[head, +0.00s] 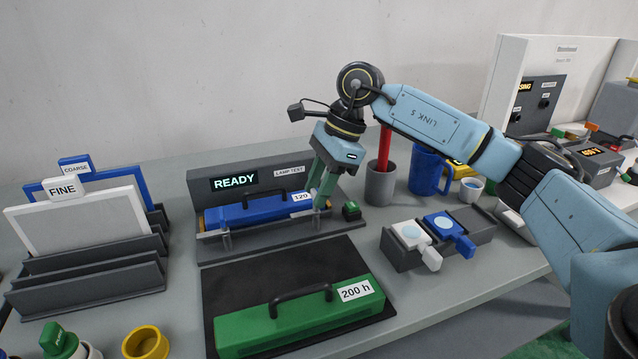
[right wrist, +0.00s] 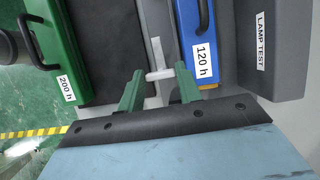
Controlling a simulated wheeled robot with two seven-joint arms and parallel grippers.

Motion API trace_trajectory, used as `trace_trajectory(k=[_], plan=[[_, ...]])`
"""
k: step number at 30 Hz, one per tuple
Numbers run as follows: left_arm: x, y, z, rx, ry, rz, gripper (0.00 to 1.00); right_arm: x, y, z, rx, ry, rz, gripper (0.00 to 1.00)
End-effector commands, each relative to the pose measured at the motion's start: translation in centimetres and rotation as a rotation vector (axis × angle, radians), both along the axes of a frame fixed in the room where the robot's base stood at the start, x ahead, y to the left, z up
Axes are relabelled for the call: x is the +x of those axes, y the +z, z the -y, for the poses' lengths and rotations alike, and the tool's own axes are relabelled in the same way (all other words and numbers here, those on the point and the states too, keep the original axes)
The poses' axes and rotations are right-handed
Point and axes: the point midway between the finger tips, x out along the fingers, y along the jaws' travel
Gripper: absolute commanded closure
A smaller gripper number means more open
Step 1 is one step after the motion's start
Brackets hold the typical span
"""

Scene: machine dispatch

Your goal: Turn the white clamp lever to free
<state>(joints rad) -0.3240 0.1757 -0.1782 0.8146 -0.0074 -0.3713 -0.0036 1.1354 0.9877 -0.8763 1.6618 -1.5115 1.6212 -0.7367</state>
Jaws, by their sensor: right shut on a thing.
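A grey fixture (head: 280,170) shows READY on its display and holds a blue cartridge (head: 248,214) labelled 120 h. My right gripper (head: 322,200) reaches down at the cartridge's right end. In the right wrist view, its two green fingers (right wrist: 160,78) are shut on the crossbar of a pale T-shaped lever (right wrist: 157,52), which I take to be the white clamp lever. The lever stands beside the orange-edged end of the blue cartridge (right wrist: 195,40). In the head view the fingers mostly hide it. My left gripper is not in view.
A green cartridge (head: 290,322) labelled 200 h lies on a dark mat (head: 235,285) in front. A block (head: 470,222) with white and blue levers, a grey cup (head: 380,187) and a blue mug (head: 426,172) stand right. A rack (head: 95,285) with FINE and COARSE panels stands left.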

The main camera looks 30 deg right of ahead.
Motion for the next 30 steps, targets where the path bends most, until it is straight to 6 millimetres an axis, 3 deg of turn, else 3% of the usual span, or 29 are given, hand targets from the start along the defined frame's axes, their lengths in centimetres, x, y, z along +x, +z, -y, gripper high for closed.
trace_trajectory(k=[11,12,17,26,30], plan=[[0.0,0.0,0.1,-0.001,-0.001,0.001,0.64,0.0,0.0,0.0,0.000,0.007,0.001,0.88],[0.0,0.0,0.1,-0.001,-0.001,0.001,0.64,0.0,0.0,0.0,0.000,0.007,0.001,0.64],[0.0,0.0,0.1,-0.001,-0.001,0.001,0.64,0.0,0.0,0.0,0.000,0.006,0.000,0.44],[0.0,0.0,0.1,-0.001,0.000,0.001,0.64,0.0,0.1,0.0,0.000,0.005,0.001,0.44],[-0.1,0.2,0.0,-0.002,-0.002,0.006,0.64,-0.1,1.4,0.5,0.000,0.004,0.001,0.44]])
